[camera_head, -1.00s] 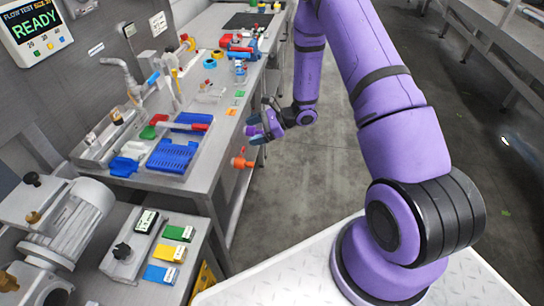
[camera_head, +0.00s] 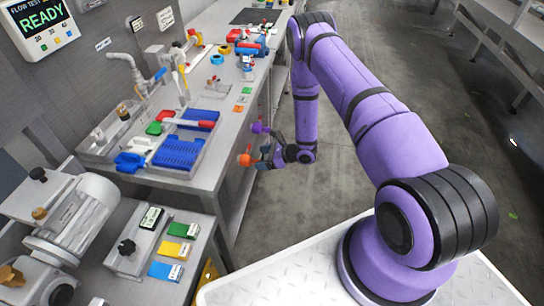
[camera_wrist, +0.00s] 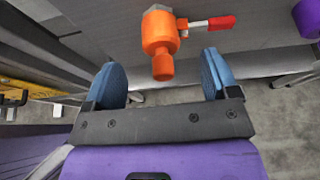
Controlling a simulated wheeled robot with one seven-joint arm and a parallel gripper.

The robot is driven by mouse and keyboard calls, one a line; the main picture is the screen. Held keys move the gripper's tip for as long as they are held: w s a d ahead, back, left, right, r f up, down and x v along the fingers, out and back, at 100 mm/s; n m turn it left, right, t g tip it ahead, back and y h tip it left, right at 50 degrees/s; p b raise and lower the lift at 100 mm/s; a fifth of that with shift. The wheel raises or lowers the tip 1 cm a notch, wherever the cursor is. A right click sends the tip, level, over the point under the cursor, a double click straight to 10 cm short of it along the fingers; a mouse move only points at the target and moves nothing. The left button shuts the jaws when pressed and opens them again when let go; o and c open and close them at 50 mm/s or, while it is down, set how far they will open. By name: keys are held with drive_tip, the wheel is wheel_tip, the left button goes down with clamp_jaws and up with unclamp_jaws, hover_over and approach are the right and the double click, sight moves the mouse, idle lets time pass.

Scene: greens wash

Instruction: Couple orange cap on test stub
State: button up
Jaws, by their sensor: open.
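An orange fitting (camera_wrist: 160,42) with a red lever (camera_wrist: 208,24) is at the bench's front face in the wrist view. Its narrower orange end points towards my gripper. It also shows in the head view (camera_head: 244,160), small, at the bench edge. I cannot tell how much of this orange piece is cap and how much is stub. My gripper (camera_wrist: 163,78) is open and empty, with one blue fingertip on each side of the orange end and clear gaps between. In the head view, my gripper (camera_head: 264,152) is just right of the orange fitting.
A purple round piece (camera_head: 257,127) is at the bench edge above the orange one; it also shows at the wrist view's right edge (camera_wrist: 308,18). A blue rack (camera_head: 180,153) and tools crowd the steel bench (camera_head: 213,160). Floor right of the bench is clear.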

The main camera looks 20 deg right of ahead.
sight(250, 159)
drive_tip(key=shift+x, duration=2.7)
drive_tip(key=c, duration=1.1)
drive_tip(key=shift+s+d, duration=0.1)
drive_tip(key=shift+s+d, duration=0.8)
drive_tip(key=shift+d, duration=0.25)
drive_tip(key=shift+s+d, duration=0.75)
drive_tip(key=shift+d, duration=0.3)
drive_tip(key=shift+s+d, duration=0.15)
drive_tip(key=shift+d, duration=0.05)
drive_tip(key=shift+d+r, duration=0.1)
drive_tip(key=shift+s+d+r, duration=0.4)
drive_tip(key=shift+d+r, duration=0.1)
drive_tip(key=shift+r, duration=0.2)
drive_tip(key=shift+s+d+r, duration=0.4)
drive_tip(key=shift+d+r, duration=0.1)
drive_tip(key=shift+r, duration=0.15)
drive_tip(key=shift+s+d+r, duration=0.35)
drive_tip(key=shift+d+r, duration=0.15)
drive_tip(key=shift+r, duration=0.2)
